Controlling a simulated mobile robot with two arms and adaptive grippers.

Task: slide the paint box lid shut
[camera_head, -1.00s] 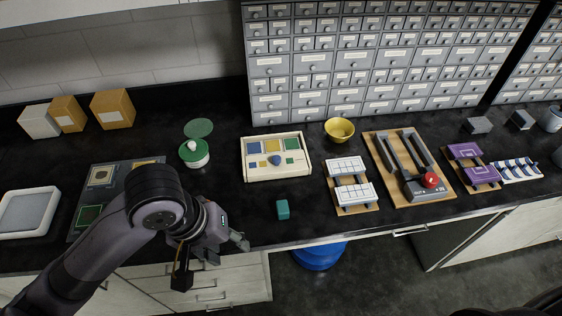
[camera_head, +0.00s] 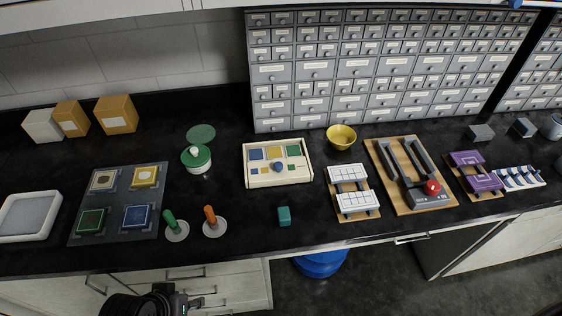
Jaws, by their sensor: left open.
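A shallow cream box (camera_head: 249,182) with blue, yellow and green squares, which looks like the paint box, sits on the black counter near the middle. A dark blue knob (camera_head: 277,167) stands among its squares. I cannot make out a separate lid edge at this size. My left gripper (camera_head: 180,300) is low at the bottom edge, in front of the counter, left of and well apart from the box. It is open and partly cut off by the frame. My right gripper is not in view.
A teal block (camera_head: 284,216) lies in front of the box. Green (camera_head: 171,222) and orange (camera_head: 210,216) handles stand on discs to the left. A green-lidded pot (camera_head: 197,160), a yellow bowl (camera_head: 341,136) and a white two-part rack (camera_head: 350,174) surround the box.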

